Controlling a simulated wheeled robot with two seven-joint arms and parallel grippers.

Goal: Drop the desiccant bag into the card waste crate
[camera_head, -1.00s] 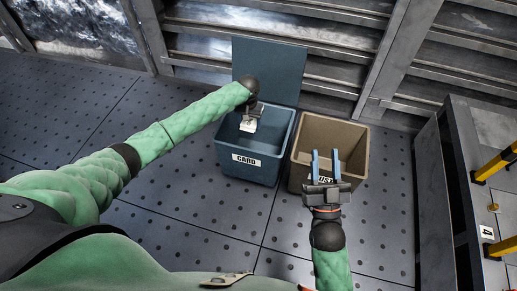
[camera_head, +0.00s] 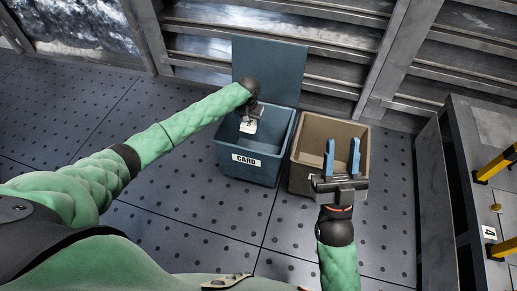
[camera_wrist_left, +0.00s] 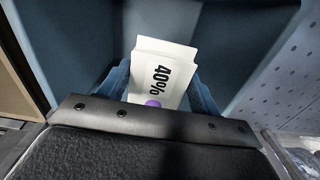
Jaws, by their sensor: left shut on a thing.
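The desiccant bag (camera_head: 248,127) is a small white packet in my left gripper (camera_head: 250,115). In the left wrist view the bag (camera_wrist_left: 164,68) shows "40%" and a purple dot, between the blue fingers of my shut left gripper (camera_wrist_left: 160,90). The card waste crate (camera_head: 246,172) is a blue bin labelled "CARD" with its lid (camera_head: 268,68) raised behind it. My left gripper holds the bag over the crate's opening; how deep it is cannot be told. My right gripper (camera_head: 342,158) is open and empty, with blue fingers apart, over the front of the brown crate.
A brown crate (camera_head: 318,126) stands open just right of the card crate. A slatted metal wall (camera_head: 200,45) is close behind both. A grey bench with yellow parts (camera_head: 495,165) stands at the right. The dotted floor (camera_head: 180,220) in front is clear.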

